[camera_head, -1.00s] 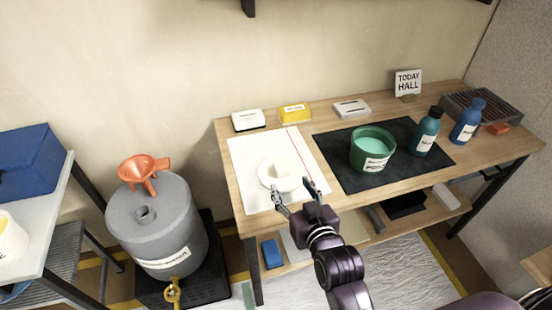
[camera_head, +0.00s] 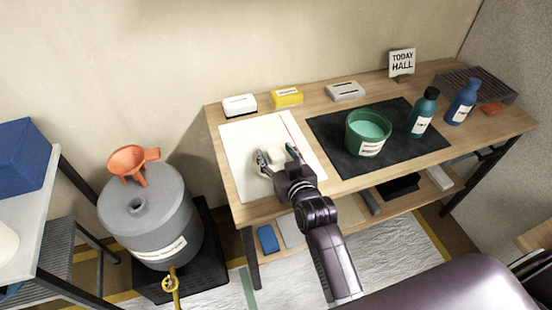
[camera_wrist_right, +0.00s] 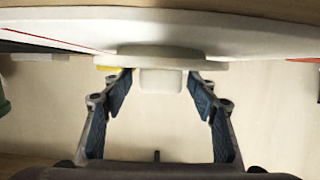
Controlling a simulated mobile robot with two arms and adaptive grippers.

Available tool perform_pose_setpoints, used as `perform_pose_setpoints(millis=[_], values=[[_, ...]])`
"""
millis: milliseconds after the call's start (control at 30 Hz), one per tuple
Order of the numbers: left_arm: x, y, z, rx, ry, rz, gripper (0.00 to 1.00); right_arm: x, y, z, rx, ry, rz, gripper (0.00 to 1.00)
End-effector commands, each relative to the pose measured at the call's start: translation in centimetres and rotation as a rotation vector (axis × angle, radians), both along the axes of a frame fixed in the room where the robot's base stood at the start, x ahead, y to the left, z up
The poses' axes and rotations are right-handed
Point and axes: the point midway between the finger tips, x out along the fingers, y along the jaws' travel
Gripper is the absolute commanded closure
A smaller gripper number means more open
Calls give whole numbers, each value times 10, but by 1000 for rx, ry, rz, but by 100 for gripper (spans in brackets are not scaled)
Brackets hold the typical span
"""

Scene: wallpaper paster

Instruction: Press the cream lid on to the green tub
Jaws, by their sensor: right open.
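The cream lid (camera_head: 268,168) lies on the white sheet at the left of the workbench, with its knob up. In the right wrist view the lid's knob (camera_wrist_right: 161,80) sits between my right fingers. My right gripper (camera_head: 277,156) is open around the knob, with a gap on each side in the wrist view (camera_wrist_right: 160,88). In the head view the gripper hides part of the lid. The green tub (camera_head: 367,132) stands upright and uncovered on the black mat, right of the lid, with pale green contents showing. My left gripper is not in view.
A teal bottle (camera_head: 422,113) and a blue bottle (camera_head: 461,101) stand right of the tub. White, yellow (camera_head: 287,97) and grey boxes line the bench's back edge, near the TODAY HALL sign (camera_head: 402,64). The white sheet (camera_head: 239,140) is otherwise mostly clear.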

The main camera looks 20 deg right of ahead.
Motion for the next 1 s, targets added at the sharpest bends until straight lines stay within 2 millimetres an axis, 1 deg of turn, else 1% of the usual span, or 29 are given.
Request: perform_pose_setpoints(millis=[67,167,500,567,867,1000], values=[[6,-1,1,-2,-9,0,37,0,0,0,0,0,0,46],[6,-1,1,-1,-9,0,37,0,0,0,0,0,0,48],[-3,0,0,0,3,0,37,0,0,0,0,0,0,85],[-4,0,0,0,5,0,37,0,0,0,0,0,0,91],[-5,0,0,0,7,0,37,0,0,3,0,-2,0,91],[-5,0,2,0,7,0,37,0,0,15,0,-4,0,91]])
